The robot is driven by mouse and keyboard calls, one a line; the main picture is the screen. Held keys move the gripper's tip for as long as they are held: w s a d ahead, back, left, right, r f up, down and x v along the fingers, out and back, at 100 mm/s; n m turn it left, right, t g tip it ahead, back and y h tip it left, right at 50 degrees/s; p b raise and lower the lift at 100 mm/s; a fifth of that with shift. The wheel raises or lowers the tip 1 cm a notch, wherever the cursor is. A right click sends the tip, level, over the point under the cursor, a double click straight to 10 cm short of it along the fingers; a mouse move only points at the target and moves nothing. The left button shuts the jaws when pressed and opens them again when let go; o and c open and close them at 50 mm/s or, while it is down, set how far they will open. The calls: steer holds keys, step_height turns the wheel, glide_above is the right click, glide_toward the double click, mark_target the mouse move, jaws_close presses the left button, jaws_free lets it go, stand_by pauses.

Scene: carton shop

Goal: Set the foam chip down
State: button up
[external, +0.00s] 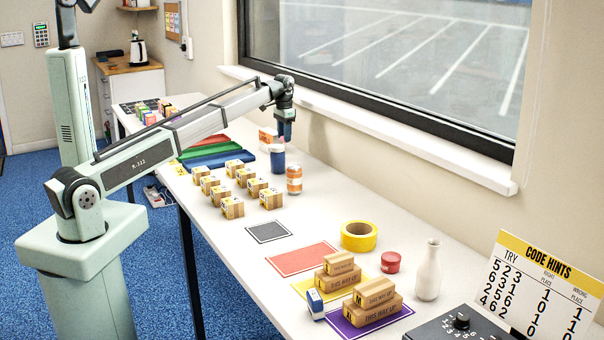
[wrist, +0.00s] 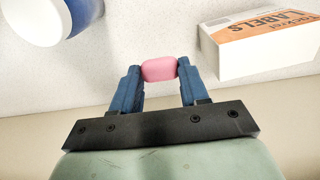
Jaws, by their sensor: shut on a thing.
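The pink foam chip (wrist: 159,69) is pinched between the two blue fingertips of my gripper (wrist: 158,72) in the wrist view. My gripper (external: 284,134) also shows in the external view, pointing down at the far part of the table (external: 330,215), near the wall below the window. I cannot make out the chip in the external view. A blue and white cup (wrist: 88,10) lies to the upper left of the chip in the wrist view, and a labels box (wrist: 262,58) lies to its right. Both stand apart from the chip. The chip's height above the table is hard to tell.
The cup (external: 277,160) and an orange-labelled jar (external: 294,180) stand close to my gripper. The labels box (external: 267,135) is behind. Several small cartons (external: 232,207) stand left of the jar. Coloured mats (external: 303,258), yellow tape (external: 359,236) and a white vase (external: 429,272) are nearer the camera.

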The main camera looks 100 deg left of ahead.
steer(key=shift+f, duration=3.75)
steer(key=shift+f, duration=0.1)
steer(key=o, duration=1)
step_height(320, 180, up, 12)
steer(key=shift+r, duration=0.15)
